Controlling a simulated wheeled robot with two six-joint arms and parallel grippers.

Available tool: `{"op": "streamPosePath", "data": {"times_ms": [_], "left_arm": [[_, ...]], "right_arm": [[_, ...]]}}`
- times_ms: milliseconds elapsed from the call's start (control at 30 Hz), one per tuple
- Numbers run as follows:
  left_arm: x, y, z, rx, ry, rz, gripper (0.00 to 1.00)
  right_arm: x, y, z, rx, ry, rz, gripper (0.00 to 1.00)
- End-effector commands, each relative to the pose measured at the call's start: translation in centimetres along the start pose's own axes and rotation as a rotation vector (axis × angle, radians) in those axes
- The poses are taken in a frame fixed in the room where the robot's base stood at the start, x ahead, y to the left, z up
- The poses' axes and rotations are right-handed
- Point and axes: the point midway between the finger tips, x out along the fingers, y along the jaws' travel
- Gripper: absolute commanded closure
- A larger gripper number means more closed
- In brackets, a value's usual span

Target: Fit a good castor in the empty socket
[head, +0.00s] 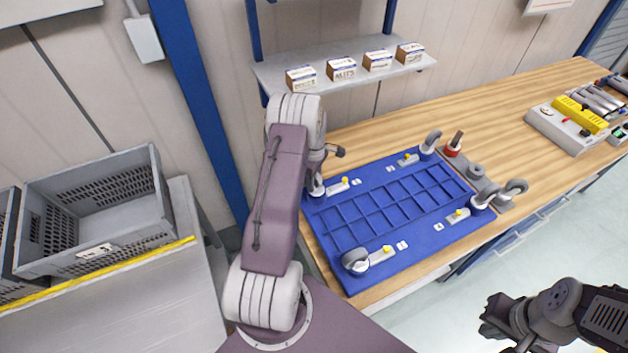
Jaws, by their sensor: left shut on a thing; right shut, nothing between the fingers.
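A blue dolly frame (357,235) lies on the wooden bench, with a latch with a yellow knob at each corner. Grey castors stand at its near-left corner (355,262), far-right corner (431,142) and near-right corner (483,198). My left gripper (316,174) is at the far-left corner, mostly hidden behind my own arm. It is shut on a grey castor (316,187), only partly visible; whether this is seated in the corner socket I cannot tell. My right gripper (495,314) is shut and empty, away from the bench at the lower right.
A grey holder (488,184) beside the dolly's right edge bears a red-based castor (453,146) and another grey castor (514,190). A yellow-topped device (578,118) stands further right. A shelf (264,78) with small boxes hangs behind. Grey crates (95,212) stand at left.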

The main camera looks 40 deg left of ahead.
Motion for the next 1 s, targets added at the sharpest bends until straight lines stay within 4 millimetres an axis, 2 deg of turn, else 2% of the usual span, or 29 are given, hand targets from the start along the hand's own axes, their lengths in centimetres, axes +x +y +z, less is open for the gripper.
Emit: {"op": "streamPosePath", "data": {"times_ms": [833, 867, 933, 1000], "left_arm": [[0.53, -0.03, -0.04, 0.0, 0.0, 0.001, 1.0], [0.5, -0.03, -0.04, 0.0, 0.0, 0.001, 0.62], [0.48, -0.03, -0.04, 0.0, 0.0, 0.001, 0.42], [0.49, -0.04, -0.04, 0.0, 0.0, 0.001, 0.42]], "right_arm": [[0.38, 0.01, 0.04, 0.0, 0.0, 0.0, 1.0], [0.34, 0.01, 0.03, 0.0, 0.0, 0.0, 1.0], [0.33, 0.01, 0.03, 0.0, 0.0, 0.0, 1.0], [0.33, 0.01, 0.03, 0.0, 0.0, 0.0, 1.0]]}}
